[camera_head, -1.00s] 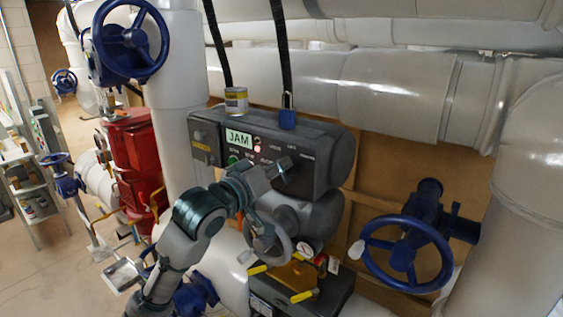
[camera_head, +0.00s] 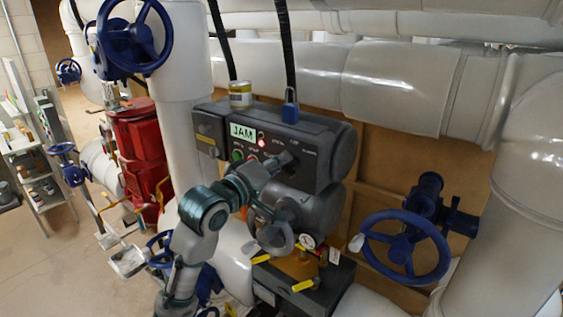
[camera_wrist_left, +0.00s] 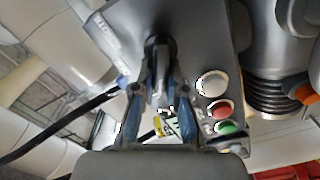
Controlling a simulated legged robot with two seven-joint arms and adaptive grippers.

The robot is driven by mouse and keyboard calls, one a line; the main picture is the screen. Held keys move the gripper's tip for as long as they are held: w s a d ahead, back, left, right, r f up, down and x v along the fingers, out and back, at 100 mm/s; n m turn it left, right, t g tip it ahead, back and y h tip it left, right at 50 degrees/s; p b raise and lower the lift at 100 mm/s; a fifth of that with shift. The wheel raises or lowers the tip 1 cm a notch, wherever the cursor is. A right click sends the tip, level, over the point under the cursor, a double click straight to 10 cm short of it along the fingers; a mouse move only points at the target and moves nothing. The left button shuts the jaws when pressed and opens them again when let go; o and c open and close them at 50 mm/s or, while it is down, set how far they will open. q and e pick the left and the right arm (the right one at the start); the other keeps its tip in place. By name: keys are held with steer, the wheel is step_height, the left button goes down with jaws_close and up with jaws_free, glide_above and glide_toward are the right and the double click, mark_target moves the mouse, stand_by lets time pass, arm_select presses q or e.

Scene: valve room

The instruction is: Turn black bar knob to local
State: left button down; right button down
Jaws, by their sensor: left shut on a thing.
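The black bar knob (camera_wrist_left: 158,58) shows in the left wrist view, upright between the two fingers of my left gripper (camera_wrist_left: 158,92). The gripper is shut on it. In the head view my left gripper (camera_head: 277,165) is at the front face of the dark grey control box (camera_head: 322,152), and it hides most of the knob there. The printed labels around the knob are too small to read for certain. The knob's exact pointing direction cannot be told. My right gripper does not show.
A blue valve wheel (camera_head: 405,250) stands at the right.

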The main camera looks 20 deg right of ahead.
arm_select(q)
steer(key=shift+w+f, duration=0.1)
steer(key=shift+f, duration=0.1)
steer(key=c, duration=1.2)
jaws_free()
steer(key=shift+a, duration=0.15)
steer(key=shift+r, duration=0.1)
steer(key=v, duration=1.2)
steer(key=shift+w, duration=0.1)
